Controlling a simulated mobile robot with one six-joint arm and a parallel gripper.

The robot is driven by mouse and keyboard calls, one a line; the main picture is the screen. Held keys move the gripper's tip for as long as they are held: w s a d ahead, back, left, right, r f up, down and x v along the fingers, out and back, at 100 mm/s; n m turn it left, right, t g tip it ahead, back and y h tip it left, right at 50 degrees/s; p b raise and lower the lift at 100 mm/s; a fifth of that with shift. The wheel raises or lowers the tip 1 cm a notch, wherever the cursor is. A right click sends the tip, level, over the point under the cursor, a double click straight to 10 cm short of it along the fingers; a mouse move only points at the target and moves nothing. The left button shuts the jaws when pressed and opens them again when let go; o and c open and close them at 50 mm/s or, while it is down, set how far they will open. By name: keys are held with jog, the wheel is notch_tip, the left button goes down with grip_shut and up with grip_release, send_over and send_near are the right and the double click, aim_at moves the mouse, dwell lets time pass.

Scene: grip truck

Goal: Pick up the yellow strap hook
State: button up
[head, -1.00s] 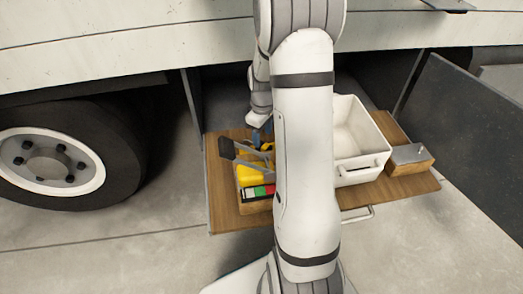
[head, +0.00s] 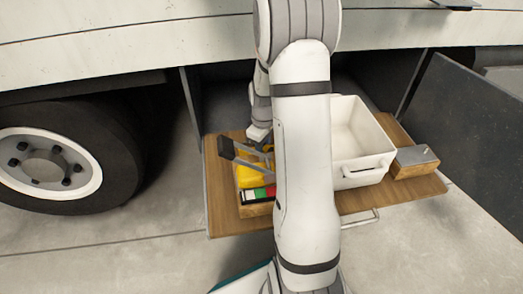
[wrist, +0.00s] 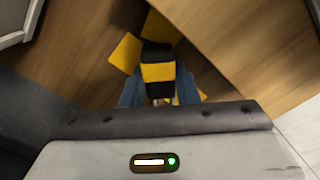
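Yellow pieces (head: 250,177) lie in a small wooden box on the left of the wooden board; which is the strap hook is unclear in the head view. In the wrist view a black-and-yellow striped piece (wrist: 158,72), perhaps the strap hook, stands between the blue fingers of my gripper (wrist: 159,80), with more yellow parts (wrist: 125,52) beyond it. The fingers are spread on either side of it; whether they touch it cannot be told. In the head view my gripper (head: 266,146) is low over the box, partly hidden by my arm.
A grey-and-black handled tool (head: 240,152) slants over the box, close to my gripper. A black, white, green and red item (head: 258,194) lies at its front. A white bin (head: 365,172) stands right of my arm, with a wooden block (head: 410,167) beside it. A dark panel (head: 470,125) bounds the right.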

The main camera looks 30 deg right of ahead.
jog(key=c, duration=0.5)
jog(key=shift+r, duration=0.1)
notch_tip(320, 180, up, 10)
jog(key=p, duration=0.4)
jog(key=shift+p, duration=0.35)
